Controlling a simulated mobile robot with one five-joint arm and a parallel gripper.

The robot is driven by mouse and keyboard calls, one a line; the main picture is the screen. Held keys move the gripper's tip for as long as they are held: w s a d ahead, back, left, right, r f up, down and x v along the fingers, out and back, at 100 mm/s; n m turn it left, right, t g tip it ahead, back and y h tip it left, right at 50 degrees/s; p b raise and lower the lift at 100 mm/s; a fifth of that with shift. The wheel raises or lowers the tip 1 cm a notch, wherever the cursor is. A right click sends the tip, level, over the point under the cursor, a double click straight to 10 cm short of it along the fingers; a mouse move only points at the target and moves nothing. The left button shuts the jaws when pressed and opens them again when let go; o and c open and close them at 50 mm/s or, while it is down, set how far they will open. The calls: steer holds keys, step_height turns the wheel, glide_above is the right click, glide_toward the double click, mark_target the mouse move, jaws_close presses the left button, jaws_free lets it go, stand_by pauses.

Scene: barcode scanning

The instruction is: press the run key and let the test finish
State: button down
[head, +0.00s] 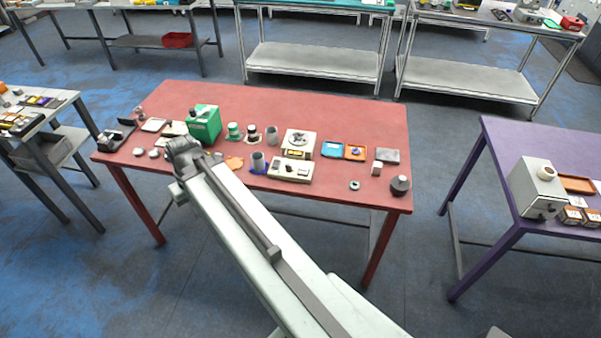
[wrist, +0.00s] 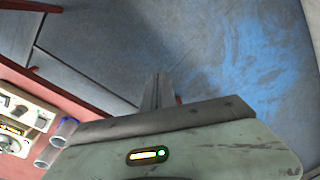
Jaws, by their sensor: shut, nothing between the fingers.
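A cream instrument with dark parts (head: 290,169) lies near the front middle of the red table. Behind it stands a cream device with a dark top piece (head: 298,143). A green box-shaped unit (head: 204,122) stands at the back left. I cannot make out which one carries the run key. In the wrist view, a cream device with a small lit yellowish display (wrist: 14,128) is partly cut off at the left edge. My gripper (wrist: 157,90) is shut and empty, with blue-grey floor behind its fingers. In the head view, my arm hides its fingertips near the table's front left.
The red table (head: 340,115) also holds two grey cups (head: 258,160), blue (head: 332,149) and orange (head: 355,152) trays, and a dark round weight (head: 400,185). Its back right is bare. A purple table (head: 500,150) stands to the right.

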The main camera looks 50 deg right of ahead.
steer(key=w+d+f+m+t+y+b, duration=0.2)
steer(key=d, duration=1.1)
step_height(320, 180, up, 3)
steer(key=m+t+h+b, duration=0.2)
steer(key=m+t+b, duration=0.1)
steer(key=m+t, duration=0.3)
glide_above(306, 172)
steer(key=shift+n+t, duration=0.3)
steer(key=shift+n, duration=0.3)
step_height(306, 172, down, 9)
steer(key=b, duration=0.9)
steer(key=shift+r, duration=0.1)
